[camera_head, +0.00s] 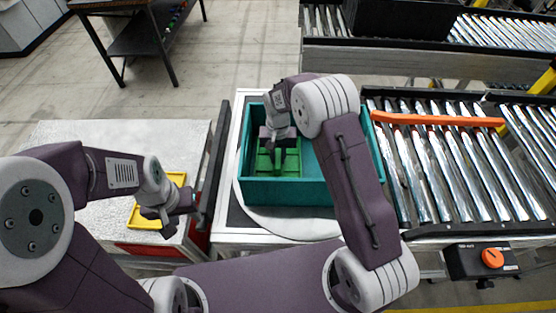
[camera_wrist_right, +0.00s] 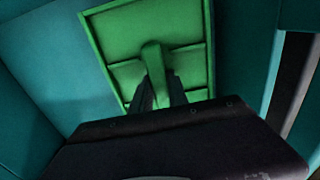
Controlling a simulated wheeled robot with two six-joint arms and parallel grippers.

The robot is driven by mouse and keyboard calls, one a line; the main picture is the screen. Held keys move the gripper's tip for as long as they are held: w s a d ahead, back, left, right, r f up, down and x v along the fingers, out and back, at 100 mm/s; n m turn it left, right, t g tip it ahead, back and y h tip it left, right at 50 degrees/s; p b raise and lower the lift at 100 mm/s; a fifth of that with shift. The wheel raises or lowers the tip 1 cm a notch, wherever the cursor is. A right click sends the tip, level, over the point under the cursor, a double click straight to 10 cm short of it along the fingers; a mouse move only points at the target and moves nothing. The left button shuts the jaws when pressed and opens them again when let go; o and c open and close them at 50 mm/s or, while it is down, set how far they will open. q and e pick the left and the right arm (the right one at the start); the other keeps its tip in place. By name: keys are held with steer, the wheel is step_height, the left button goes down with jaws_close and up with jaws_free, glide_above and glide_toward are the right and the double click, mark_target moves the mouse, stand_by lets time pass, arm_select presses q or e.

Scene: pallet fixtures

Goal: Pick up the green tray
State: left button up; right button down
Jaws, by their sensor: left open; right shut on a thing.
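The green tray (camera_head: 291,163) lies inside a teal bin (camera_head: 290,192), towards its left side. It has a raised central handle and divided compartments. In the right wrist view the green tray (camera_wrist_right: 108,37) fills the upper middle, with teal walls around it. My right gripper (camera_head: 277,150) reaches down into the bin and is shut on the tray's central handle (camera_wrist_right: 153,62); its fingers (camera_wrist_right: 160,92) show on both sides of the handle. I cannot tell whether the tray touches the bin floor. My left gripper (camera_head: 181,211) is open and empty, above and beside a yellow tray (camera_head: 146,217).
The teal bin stands on a round plate (camera_head: 300,225). A roller conveyor (camera_head: 450,165) with an orange bar (camera_head: 437,119) lies to the right. A silver-topped table (camera_head: 75,140) is on the left. A dark bin (camera_head: 400,15) stands at the back.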

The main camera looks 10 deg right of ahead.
mark_target(278, 156)
step_height(278, 156, up, 17)
steer(key=shift+b, duration=0.35)
steer(key=shift+f, duration=0.1)
